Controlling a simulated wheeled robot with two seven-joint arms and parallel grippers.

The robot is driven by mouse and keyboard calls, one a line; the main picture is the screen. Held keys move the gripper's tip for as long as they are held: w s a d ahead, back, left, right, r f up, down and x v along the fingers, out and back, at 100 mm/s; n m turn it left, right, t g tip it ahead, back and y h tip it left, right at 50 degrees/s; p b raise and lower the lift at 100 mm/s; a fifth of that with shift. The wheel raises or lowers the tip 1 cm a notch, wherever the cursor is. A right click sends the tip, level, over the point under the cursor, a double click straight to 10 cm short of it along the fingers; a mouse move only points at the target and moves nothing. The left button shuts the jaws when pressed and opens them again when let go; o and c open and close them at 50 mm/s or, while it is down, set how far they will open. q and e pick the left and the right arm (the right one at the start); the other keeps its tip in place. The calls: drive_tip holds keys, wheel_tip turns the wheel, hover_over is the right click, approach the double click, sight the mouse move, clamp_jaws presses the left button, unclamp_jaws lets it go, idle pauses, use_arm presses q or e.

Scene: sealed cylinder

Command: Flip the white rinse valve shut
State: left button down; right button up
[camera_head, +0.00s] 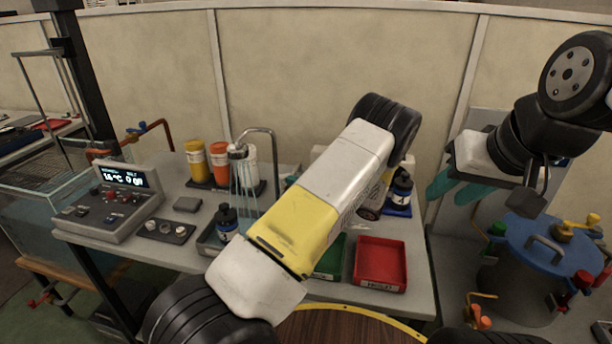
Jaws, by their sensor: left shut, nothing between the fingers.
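A curved metal rinse tap (272,150) stands at the back of the bench, with thin pale streams falling from its spout. I cannot make out the white rinse valve; my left arm covers the bench just right of the tap. That arm crosses the middle of the view, and my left gripper (369,212) is mostly hidden behind it, with only a dark end showing. It is shut and empty. My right gripper (500,170) is at the right, above the blue-lidded vessel and far from the tap; its finger opening is unclear.
Yellow, orange and white bottles (195,162) stand behind a dark-capped bottle (227,222) beneath the tap. A control box (110,205) is at left. A red tray (381,265) lies at the bench front. The blue-lidded vessel (530,240) has several coloured valves. Teal gloves (440,184) hang at right.

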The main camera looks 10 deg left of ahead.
use_arm(q)
drive_tip(key=shift+s+a, duration=0.15)
drive_tip(key=shift+a, duration=0.25)
drive_tip(key=shift+s+a, duration=0.2)
drive_tip(key=shift+a, duration=0.7)
drive_tip(key=shift+s+a, duration=0.2)
drive_tip(key=shift+a, duration=0.7)
drive_tip(key=v, duration=0.7)
drive_tip(key=shift+d, duration=0.35)
drive_tip(key=shift+s, duration=0.1)
